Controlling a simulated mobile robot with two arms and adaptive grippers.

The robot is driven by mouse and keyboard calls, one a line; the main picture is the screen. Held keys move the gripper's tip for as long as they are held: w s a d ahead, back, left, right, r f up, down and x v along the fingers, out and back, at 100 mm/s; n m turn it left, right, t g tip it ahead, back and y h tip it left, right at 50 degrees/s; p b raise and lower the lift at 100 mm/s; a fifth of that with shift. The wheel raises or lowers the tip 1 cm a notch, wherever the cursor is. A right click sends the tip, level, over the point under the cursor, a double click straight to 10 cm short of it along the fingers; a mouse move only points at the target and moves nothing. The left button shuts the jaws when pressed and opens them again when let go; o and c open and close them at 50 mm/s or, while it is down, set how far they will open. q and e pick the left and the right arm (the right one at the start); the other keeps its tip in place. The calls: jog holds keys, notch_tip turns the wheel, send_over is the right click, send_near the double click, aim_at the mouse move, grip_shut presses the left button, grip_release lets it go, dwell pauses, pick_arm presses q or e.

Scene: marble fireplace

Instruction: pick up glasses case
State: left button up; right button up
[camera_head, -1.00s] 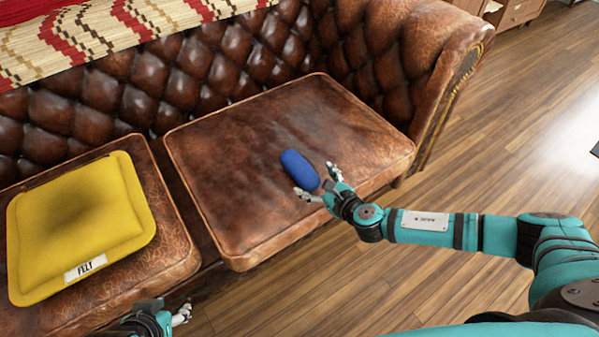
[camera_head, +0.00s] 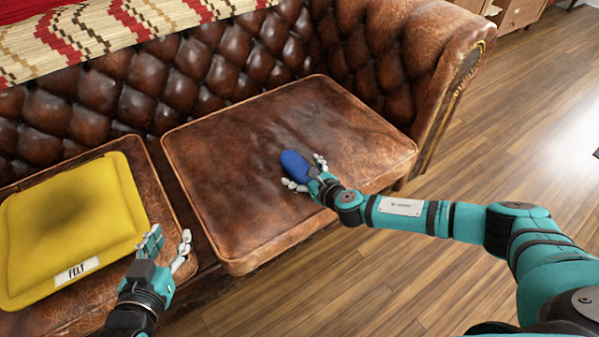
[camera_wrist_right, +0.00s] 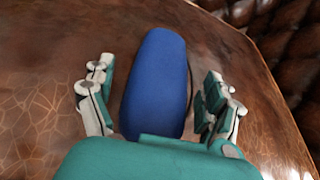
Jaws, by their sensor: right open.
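The blue glasses case (camera_head: 294,163) lies on the right seat cushion of the brown leather sofa, near its front part. In the right wrist view the case (camera_wrist_right: 156,84) lies lengthwise between the two fingers, with a gap on each side. My right gripper (camera_head: 305,172) is open around the case, and its palm hides the near end. In the wrist view the right gripper (camera_wrist_right: 156,98) shows its fingers spread. My left gripper (camera_head: 170,250) is empty, with fingers apart, in front of the sofa beside the yellow cushion.
A yellow felt cushion (camera_head: 70,220) with a label lies on the left seat. The tufted backrest (camera_head: 220,75) and right armrest (camera_head: 425,60) bound the seat (camera_head: 245,215). A patterned throw (camera_head: 100,30) covers the backrest's top. Wooden floor (camera_head: 420,290) lies in front.

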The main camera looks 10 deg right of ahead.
jog(key=shift+w, duration=0.1)
jog(key=c, duration=1.3)
